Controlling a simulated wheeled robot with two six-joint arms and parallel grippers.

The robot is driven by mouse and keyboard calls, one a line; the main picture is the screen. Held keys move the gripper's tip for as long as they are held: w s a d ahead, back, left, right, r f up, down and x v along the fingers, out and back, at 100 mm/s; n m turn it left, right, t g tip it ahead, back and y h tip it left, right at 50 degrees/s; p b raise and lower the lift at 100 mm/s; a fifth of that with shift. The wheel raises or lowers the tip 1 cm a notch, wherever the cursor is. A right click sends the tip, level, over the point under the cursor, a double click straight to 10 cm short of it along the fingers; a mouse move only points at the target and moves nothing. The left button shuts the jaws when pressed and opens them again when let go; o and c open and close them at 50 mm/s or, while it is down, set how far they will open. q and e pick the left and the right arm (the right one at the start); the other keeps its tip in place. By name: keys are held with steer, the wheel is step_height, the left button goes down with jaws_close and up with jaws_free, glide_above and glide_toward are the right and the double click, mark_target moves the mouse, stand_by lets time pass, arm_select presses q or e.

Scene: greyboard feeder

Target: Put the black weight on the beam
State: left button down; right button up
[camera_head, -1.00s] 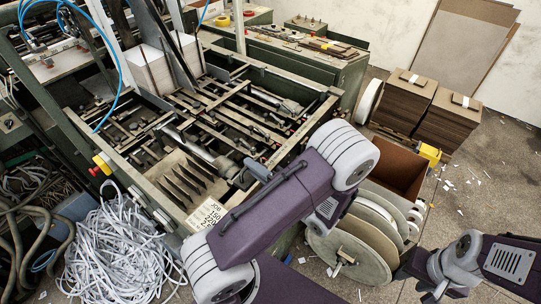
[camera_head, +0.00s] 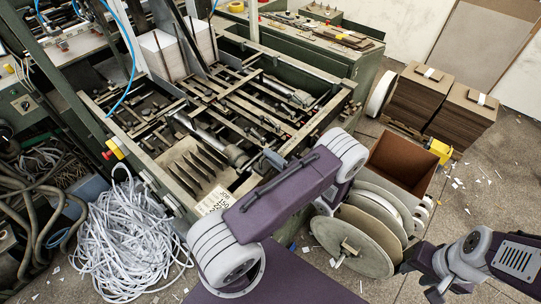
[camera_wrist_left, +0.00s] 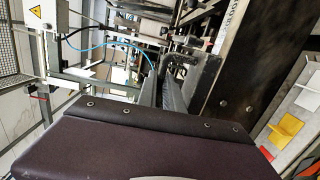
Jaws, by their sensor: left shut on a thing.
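My left arm crosses the middle of the head view and hides its own gripper there. In the left wrist view my left gripper (camera_wrist_left: 164,94) shows as dark fingers beyond a broad purple panel. It is shut on a dark block, which looks like the black weight (camera_wrist_left: 204,80); its outline is hard to tell from the dark parts around it. I cannot make out the black weight in the head view or tell which part is the beam. My right gripper (camera_head: 428,282) is at the lower right over the floor, and its jaws are unclear.
An open green machine frame (camera_head: 325,118) with bars and rods fills the middle. A heap of white strips (camera_head: 125,240) lies at its near left. Large reels (camera_head: 355,240) stand to the right, by a brown bin (camera_head: 400,163) and board stacks (camera_head: 420,100).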

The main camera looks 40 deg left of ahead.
arm_select(q)
steer(key=shift+s, duration=0.1)
steer(key=c, duration=1.5)
jaws_free()
steer(key=shift+d, duration=0.15)
